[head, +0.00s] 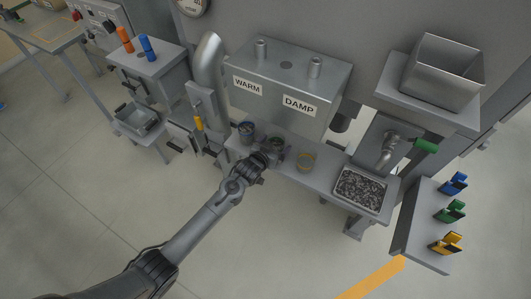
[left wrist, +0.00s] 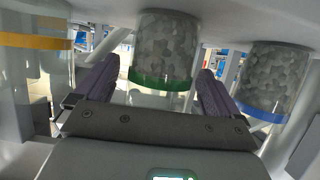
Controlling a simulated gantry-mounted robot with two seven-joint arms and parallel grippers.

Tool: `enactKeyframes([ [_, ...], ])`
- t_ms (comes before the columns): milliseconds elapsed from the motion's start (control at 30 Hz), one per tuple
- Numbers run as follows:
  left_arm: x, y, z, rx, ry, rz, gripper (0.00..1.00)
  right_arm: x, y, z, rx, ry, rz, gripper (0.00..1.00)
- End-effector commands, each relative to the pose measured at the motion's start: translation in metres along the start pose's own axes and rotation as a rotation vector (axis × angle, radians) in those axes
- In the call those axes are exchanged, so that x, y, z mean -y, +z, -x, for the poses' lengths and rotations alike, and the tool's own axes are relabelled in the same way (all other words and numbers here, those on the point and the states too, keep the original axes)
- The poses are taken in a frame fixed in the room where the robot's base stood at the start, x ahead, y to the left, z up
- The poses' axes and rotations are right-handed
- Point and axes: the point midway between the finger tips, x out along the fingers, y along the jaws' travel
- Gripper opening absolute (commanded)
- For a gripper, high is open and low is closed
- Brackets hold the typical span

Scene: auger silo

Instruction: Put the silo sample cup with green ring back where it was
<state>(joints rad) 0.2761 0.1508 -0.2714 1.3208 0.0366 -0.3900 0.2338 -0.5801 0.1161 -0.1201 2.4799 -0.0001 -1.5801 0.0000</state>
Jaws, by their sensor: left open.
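The sample cup with the green ring (left wrist: 163,52) is clear and holds grey grains; the left wrist view appears upside down. In the head view this cup (head: 277,141) stands on the grey shelf below the warm/damp box, partly hidden by my gripper. My left gripper (head: 268,156) is open, and its two fingers (left wrist: 153,84) point toward the cup from either side, with no grip on it. A blue-ringed cup (left wrist: 273,78) with grains and a yellow-ringed cup (left wrist: 36,42), which looks empty, stand on either side. My right gripper is not in view.
The shelf also carries a tray of dark grains (head: 360,189). A side stand at right holds blue (head: 453,184), green (head: 449,211) and yellow (head: 446,243) clips. The labelled box (head: 290,85) rises behind the cups. The floor in front is clear.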

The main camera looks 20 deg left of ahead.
Motion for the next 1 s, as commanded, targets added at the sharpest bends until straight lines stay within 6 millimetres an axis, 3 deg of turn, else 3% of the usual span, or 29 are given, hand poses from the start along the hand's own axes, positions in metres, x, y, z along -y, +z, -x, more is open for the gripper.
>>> enactKeyframes([
  [500,0.000,-0.001,0.089,0.001,0.000,0.000,0.97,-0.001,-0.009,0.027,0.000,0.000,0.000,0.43],
  [767,0.000,0.000,0.110,0.004,0.000,-0.001,0.97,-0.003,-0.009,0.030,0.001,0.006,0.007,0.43],
  [867,-0.003,0.007,0.120,0.037,-0.001,0.000,0.97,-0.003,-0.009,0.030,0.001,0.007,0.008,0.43],
  [1000,-0.011,0.031,0.156,0.170,-0.005,-0.004,0.97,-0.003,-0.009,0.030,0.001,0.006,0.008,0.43],
])
